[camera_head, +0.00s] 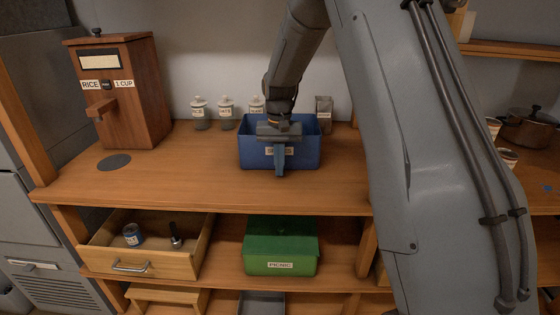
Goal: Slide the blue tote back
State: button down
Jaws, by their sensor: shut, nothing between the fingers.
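The blue tote (303,152) stands upright on the wooden counter, with a white label on its front that is partly covered by my gripper. My gripper (280,172) is at the front of the tote, with its shut fingers pointing down in front of the tote's front wall. The fingers hold nothing. I cannot tell whether they touch the wall. My wrist covers part of the tote's opening, so its inside is mostly hidden.
Small labelled jars (226,112) and a grey packet (324,113) stand behind the tote. A rice dispenser (130,95) stands left. The counter (190,178) left of the tote is clear. Below are an open drawer (150,255) and a green picnic box (281,240).

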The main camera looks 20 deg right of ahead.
notch_tip(320, 180, up, 10)
jog(key=s+b, duration=0.1)
jog(key=b, duration=0.2)
jog(key=s+f+n, duration=0.1)
jog(key=s+f, duration=0.2)
jog(key=s, duration=0.6)
jog(key=s+a+f+n, duration=0.1)
jog(key=s+f, duration=0.3)
jog(key=s, duration=0.5)
jog(key=s+f+n+t, duration=0.1)
jog(key=s+f, duration=0.3)
jog(key=s, duration=0.5)
jog(key=shift+s+a+f, duration=0.2)
jog(key=shift+s, duration=0.1)
